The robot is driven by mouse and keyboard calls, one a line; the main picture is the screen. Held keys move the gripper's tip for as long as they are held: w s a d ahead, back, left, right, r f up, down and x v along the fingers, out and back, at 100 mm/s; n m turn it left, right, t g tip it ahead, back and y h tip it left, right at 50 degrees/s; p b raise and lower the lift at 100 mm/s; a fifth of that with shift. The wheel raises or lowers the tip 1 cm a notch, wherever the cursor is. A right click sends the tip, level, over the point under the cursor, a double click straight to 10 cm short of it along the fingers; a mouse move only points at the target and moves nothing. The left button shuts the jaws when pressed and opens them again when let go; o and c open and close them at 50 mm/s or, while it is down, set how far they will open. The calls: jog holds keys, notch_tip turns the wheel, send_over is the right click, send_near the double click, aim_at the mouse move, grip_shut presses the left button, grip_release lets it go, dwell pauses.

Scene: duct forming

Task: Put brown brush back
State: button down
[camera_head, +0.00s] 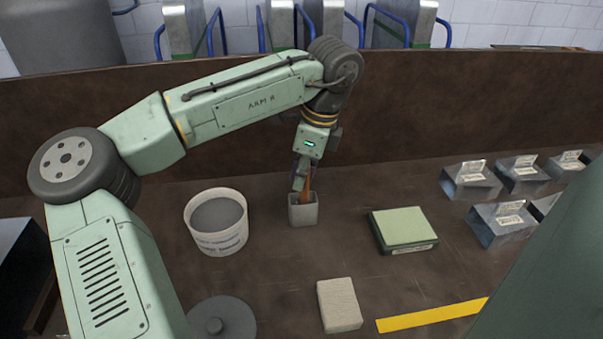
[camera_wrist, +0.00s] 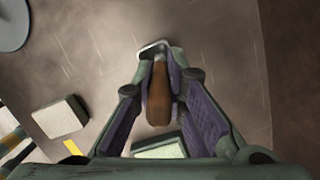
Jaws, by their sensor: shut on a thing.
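The brown brush (camera_head: 306,193) stands about upright with its lower end inside a small grey square holder (camera_head: 303,215) on the bench. My gripper (camera_head: 302,178) is right above the holder, shut on the brush's brown handle. In the wrist view the brown handle (camera_wrist: 159,95) lies between the two fingers of my gripper (camera_wrist: 160,75), and a pale rim of the holder (camera_wrist: 152,46) shows just past the fingertips. The brush's lower end is hidden in the holder, so I cannot tell whether it touches the bottom.
A white bucket (camera_head: 217,240) with grey contents stands left of the holder. A green box (camera_head: 403,228) lies to the right, and a beige block (camera_head: 339,305) and a grey round lid (camera_head: 221,318) lie nearer. Several metal duct pieces (camera_head: 497,224) sit at the right.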

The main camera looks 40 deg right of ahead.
jog(key=c, duration=1.6)
grip_release()
jog(key=shift+c, duration=0.2)
notch_tip(320, 180, up, 12)
jog(key=s+d, duration=0.1)
jog(key=s, duration=0.1)
jog(key=shift+d+f, duration=0.15)
jog(key=shift+d, duration=0.15)
